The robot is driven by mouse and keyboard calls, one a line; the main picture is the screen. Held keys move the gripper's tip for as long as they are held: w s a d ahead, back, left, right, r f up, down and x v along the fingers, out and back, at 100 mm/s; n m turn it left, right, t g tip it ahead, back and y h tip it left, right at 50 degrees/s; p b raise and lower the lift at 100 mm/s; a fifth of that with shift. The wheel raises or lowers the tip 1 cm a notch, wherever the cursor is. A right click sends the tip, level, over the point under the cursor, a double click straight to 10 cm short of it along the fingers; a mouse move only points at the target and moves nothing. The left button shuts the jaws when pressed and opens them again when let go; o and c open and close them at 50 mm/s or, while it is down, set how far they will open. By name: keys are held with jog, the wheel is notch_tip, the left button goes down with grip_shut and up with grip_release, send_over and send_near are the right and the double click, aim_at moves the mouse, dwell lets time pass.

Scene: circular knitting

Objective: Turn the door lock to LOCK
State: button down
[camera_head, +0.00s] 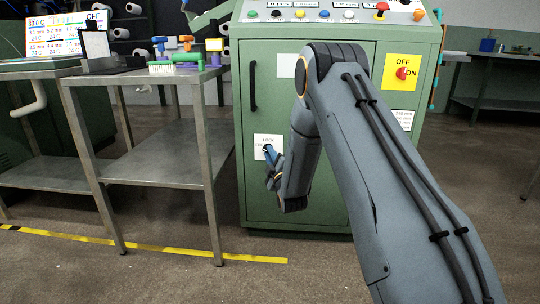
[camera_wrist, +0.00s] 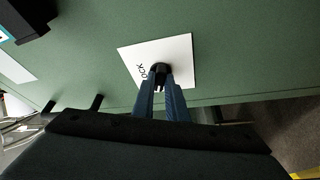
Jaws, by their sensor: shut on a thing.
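The door lock is a small black knob (camera_wrist: 161,71) on a white label in the wrist view. My gripper (camera_wrist: 162,84) is shut on the knob, with its blue fingers on either side of it. The white label (camera_head: 262,140) reads LOCK at its top in the head view; its lower part is hidden by my gripper (camera_head: 271,156). The label also shows in the wrist view (camera_wrist: 182,52), tilted, with part of its lettering covered. The lock is on the green cabinet door (camera_head: 270,90), low on its left side. The knob's exact angle is hard to tell.
A black door handle (camera_head: 253,86) is above the lock. A metal table (camera_head: 140,160) with tools on top stands close at the left. A control panel with buttons and a yellow switch plate (camera_head: 402,73) are on the cabinet. Yellow tape (camera_head: 150,247) marks the floor.

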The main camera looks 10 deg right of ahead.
jog(key=m+h+p, duration=0.1)
jog(key=m+h, duration=0.1)
jog(key=m, duration=0.4)
jog(key=m+t+h+p, duration=0.1)
jog(key=m+h, duration=0.2)
jog(key=m, duration=0.3)
jog(key=a+m+h+p, duration=0.1)
jog(key=m+h, duration=0.2)
jog(key=m, duration=0.3)
jog(key=shift+w+f+t, duration=0.15)
jog(key=shift+f+t, duration=0.25)
jog(key=c, duration=1.8)
grip_release()
jog(key=shift+o, duration=0.2)
jog(key=p+v, duration=0.2)
jog(key=v, duration=0.6)
jog(key=shift+p, duration=0.3)
